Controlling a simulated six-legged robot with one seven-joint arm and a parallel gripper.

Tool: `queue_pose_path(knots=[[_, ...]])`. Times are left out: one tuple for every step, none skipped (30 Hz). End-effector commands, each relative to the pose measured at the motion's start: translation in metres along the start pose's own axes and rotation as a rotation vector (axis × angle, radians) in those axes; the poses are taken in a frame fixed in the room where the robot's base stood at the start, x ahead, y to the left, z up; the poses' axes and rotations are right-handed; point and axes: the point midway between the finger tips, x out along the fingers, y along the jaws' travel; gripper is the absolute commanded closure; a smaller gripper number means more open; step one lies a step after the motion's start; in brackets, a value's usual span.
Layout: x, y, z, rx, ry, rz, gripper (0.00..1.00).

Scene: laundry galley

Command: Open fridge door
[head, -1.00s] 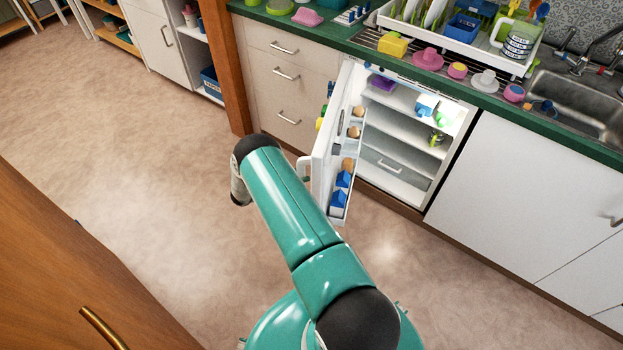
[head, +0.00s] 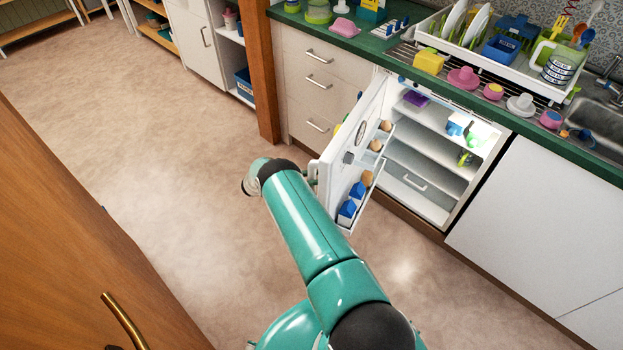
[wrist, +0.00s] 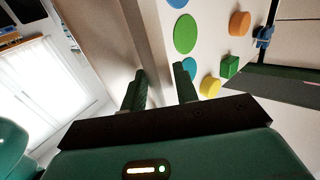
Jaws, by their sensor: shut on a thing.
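The white fridge door (head: 347,140) stands ajar below the counter, swung out to the left, with its inner shelves of eggs and blue cartons showing. The lit fridge inside (head: 418,165) is visible. The door handle (head: 313,172) is on the door's outer edge, partly hidden by my arm. In the wrist view my gripper (wrist: 160,80) has its two fingers on either side of the pale handle bar (wrist: 152,55), shut on it. Coloured magnets (wrist: 185,34) are on the door's front beside it. The fingertips are hidden in the head view.
Drawers (head: 318,85) are left of the fridge, beside a wooden post (head: 262,80). A white cabinet panel (head: 540,215) is to its right. The counter (head: 350,42) carries dishes and a rack. A wooden door (head: 50,220) with a brass handle is at left. The floor between is clear.

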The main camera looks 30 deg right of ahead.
Motion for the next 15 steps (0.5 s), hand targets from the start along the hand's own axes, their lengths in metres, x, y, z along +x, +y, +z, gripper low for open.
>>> queue_pose_path(knots=[[0.0071,-0.0056,-0.004,0.01,0.004,-0.003,1.0],[0.0071,-0.0056,-0.0041,0.01,0.004,-0.003,1.0],[0.0071,-0.0056,-0.0041,0.01,0.004,-0.003,1.0],[0.0071,-0.0056,-0.0042,0.01,0.004,-0.003,0.66],[0.0072,-0.0056,-0.0042,0.01,0.004,-0.003,0.6],[0.007,-0.0053,-0.0041,0.009,0.004,-0.003,0.53],[0.0066,-0.005,-0.0038,0.009,0.004,-0.003,0.53],[0.0061,-0.0046,-0.0035,0.008,0.004,-0.002,0.53],[0.0054,-0.004,-0.0031,0.007,0.004,-0.002,0.53],[0.0049,-0.0037,-0.0028,0.006,0.003,-0.003,0.53],[0.0046,-0.0035,-0.0026,0.006,0.003,-0.003,0.53],[0.0043,-0.0031,-0.0024,0.005,0.003,-0.002,0.53],[0.0041,-0.0029,-0.0022,0.005,0.003,-0.002,0.53],[0.0038,-0.0027,-0.0021,0.005,0.003,-0.002,0.53],[0.003,-0.0026,-0.0019,0.004,0.003,-0.002,0.53]])
